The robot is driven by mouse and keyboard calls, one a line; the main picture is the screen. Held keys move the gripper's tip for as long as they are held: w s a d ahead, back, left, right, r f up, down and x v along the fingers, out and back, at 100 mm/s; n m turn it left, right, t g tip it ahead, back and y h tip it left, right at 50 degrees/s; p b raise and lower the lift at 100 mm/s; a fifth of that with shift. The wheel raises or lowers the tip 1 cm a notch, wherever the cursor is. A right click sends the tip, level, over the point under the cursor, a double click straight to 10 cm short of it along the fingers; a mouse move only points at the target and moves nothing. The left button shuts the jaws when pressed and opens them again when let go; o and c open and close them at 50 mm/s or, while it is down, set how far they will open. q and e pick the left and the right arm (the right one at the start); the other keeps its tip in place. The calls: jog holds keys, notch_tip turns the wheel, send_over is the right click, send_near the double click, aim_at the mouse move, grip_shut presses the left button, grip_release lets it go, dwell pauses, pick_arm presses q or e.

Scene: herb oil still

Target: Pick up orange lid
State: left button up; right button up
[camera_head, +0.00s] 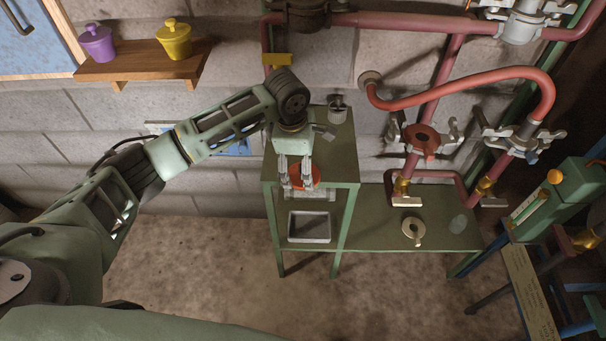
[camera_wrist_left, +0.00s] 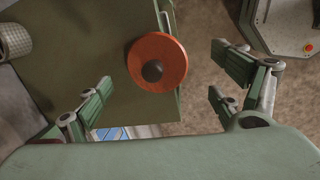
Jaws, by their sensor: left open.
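The orange lid (camera_wrist_left: 160,48) is a round disc with a dark knob in its middle. In the left wrist view it lies at the edge of the green tabletop, between and beyond the two fingers. In the head view the lid (camera_head: 316,175) is partly hidden behind the fingers, at the front of the green stand's top. My left gripper (camera_head: 297,182) points down over the lid. Its fingers are wide apart and nothing is held between them, as the left wrist view (camera_wrist_left: 160,88) shows. My right gripper is in neither view.
A grey metal cup (camera_head: 338,112) stands at the back of the green stand (camera_head: 341,160). A metal tray (camera_head: 309,227) sits on its lower shelf. Red pipes (camera_head: 440,90) with clamps rise at the right. A brass ring (camera_head: 412,230) lies on the lower bench.

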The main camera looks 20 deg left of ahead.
pick_arm(q)
jog(key=f, duration=0.2)
jog(key=w+f, duration=0.1)
jog(key=f, duration=0.1)
jog(key=shift+w+a+f, duration=0.1)
jog(key=shift+w+f, duration=0.05)
jog(key=shift+f, duration=0.1)
jog(key=c, duration=2.1)
